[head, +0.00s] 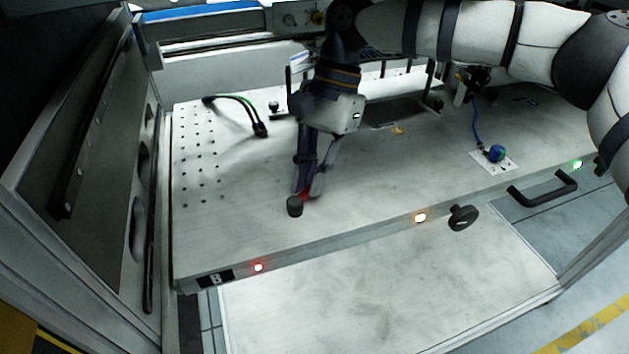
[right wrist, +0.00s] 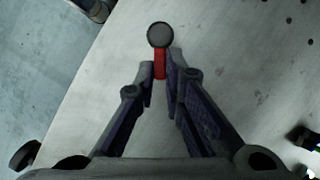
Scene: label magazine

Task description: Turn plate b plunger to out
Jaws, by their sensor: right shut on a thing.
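The plunger on plate b has a round dark knob (head: 294,207) and a red stem. It stands near the front left of the light metal plate (head: 240,215), above the black label (head: 215,278) on the plate's front edge. In the right wrist view the knob (right wrist: 159,35) lies just beyond the fingertips, with the red stem (right wrist: 159,64) between them. My right gripper (head: 307,192) comes down from above and is shut on the red stem; its fingertips (right wrist: 160,75) also show in the wrist view. My left gripper is out of view.
A black cable (head: 240,103) lies on the plate at the back left. A dark round knob (head: 463,217) and a black handle (head: 542,189) stick out at the front edge. The plate's middle is clear.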

